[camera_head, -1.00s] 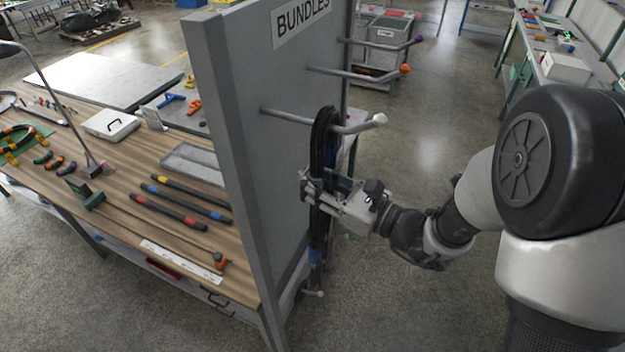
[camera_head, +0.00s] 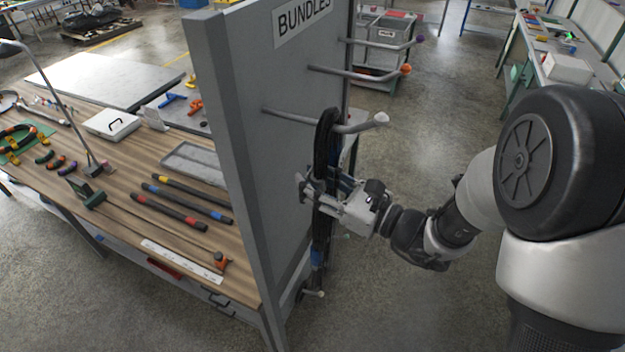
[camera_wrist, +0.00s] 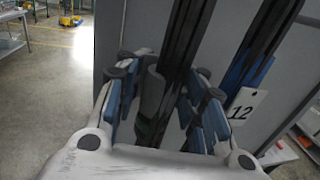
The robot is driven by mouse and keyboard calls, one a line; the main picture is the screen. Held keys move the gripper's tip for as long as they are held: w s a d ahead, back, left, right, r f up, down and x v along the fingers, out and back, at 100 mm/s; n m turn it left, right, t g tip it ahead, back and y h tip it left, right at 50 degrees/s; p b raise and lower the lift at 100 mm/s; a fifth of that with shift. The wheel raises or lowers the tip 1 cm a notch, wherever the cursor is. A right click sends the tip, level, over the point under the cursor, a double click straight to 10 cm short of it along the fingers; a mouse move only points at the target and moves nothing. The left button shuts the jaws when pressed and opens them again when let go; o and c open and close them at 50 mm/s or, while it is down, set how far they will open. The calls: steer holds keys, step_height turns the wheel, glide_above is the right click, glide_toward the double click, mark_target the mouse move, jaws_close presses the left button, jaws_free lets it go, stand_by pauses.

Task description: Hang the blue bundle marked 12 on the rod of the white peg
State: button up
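The bundle (camera_head: 326,145) is a loop of black hose with blue bands. It hangs upright at the white-tipped peg (camera_head: 381,119), its top above the rod, which appears to pass through the loop. The wrist view shows its black strands (camera_wrist: 186,45) and a white tag marked 12 (camera_wrist: 243,107) beside a blue band. My gripper (camera_head: 318,190) is below the rod. In the wrist view its blue-padded fingers (camera_wrist: 160,100) stand apart around one strand, with a gap beside it; the tagged strand is outside the right finger. Exact contact is unclear.
The grey panel (camera_head: 275,190) labelled BUNDLES stands behind the bundle. Pegs with orange (camera_head: 405,69) and purple (camera_head: 420,38) tips stick out farther back. A wooden table (camera_head: 130,215) with hoses and tools is left of the panel. Open floor lies to the right.

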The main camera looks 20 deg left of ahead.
steer(key=o, duration=0.3)
steer(key=shift+f, duration=0.1)
steer(key=v, duration=1.2)
steer(key=s+f+n+g+h+b, duration=0.35)
steer(key=s+n+b, duration=0.2)
steer(key=s, duration=0.25)
steer(key=s+f+n+g+h+b, duration=0.3)
steer(key=s+f+n+b, duration=0.15)
steer(key=s+n, duration=0.2)
steer(key=d+f+n+t+h+b, duration=0.2)
steer(key=d+n+h+b, duration=0.1)
steer(key=d, duration=0.3)
steer(key=s+d+f+n+t+h+b, duration=0.1)
steer(key=d+f+n+t+h+b, duration=0.1)
steer(key=d, duration=0.4)
steer(key=s+d+f+n+t+h+b, duration=0.1)
steer(key=d+f+n+t+h+b, duration=0.1)
steer(key=d+f+n+h+b, duration=0.2)
steer(key=shift+s+d+f+t+h+b, duration=0.2)
steer(key=shift+d+h, duration=0.3)
steer(key=shift+d, duration=0.2)
steer(key=shift+s+d+f+t+h+b, duration=0.15)
steer(key=shift+d+h, duration=0.3)
steer(key=shift+d, duration=0.3)
